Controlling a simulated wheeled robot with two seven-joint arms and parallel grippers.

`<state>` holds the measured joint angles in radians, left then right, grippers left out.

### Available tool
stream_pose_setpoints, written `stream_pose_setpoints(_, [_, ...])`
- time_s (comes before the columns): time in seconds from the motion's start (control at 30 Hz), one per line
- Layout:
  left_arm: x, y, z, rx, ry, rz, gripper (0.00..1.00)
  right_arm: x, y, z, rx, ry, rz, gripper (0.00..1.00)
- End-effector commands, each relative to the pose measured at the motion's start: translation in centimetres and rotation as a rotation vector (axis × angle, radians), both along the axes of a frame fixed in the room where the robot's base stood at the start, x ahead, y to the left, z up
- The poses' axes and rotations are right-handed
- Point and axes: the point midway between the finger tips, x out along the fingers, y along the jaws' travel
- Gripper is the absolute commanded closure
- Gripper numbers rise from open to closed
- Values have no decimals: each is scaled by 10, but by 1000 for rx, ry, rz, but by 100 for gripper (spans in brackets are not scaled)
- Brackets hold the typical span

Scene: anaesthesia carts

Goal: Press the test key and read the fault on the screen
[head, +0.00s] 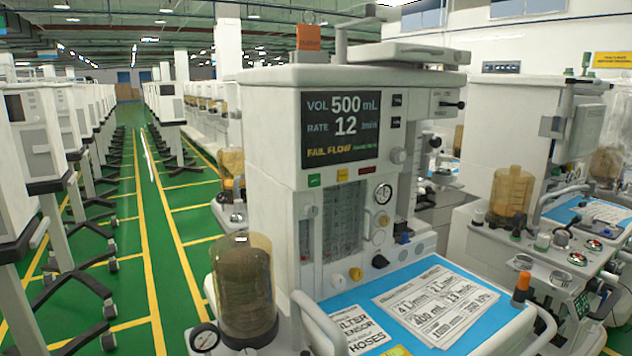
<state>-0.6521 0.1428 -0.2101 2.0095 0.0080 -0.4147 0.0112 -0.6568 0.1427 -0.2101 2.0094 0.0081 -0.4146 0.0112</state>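The anaesthesia cart (275,110) stands upright close in front, in the middle of the head view. Its dark screen (340,128) is lit and reads "VOL 500 mL", "RATE 12 /min" and, in yellow, "FAIL FLOW". Small green text beside that is too small to read surely. Neither of my grippers is in view.
A blue worktop (375,295) with printed sheets (440,303) juts out below the panel, with a white rail (320,325) at its left. An amber canister (245,285) stands left of it. Another cart (495,110) is at right.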

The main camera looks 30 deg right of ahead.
Motion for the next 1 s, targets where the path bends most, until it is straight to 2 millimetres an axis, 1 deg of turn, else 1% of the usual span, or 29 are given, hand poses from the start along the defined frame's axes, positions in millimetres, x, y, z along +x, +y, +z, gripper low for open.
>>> stream_pose_setpoints(0.03, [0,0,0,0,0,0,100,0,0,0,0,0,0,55])
stream_pose_setpoints(0.07, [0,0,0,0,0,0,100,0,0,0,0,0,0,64])
stream_pose_setpoints(0.1, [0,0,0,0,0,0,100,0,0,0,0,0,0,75])
stream_pose_setpoints(0.2, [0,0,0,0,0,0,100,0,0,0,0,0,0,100])
stream_pose_setpoints(1.0, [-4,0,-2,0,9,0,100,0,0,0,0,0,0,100])
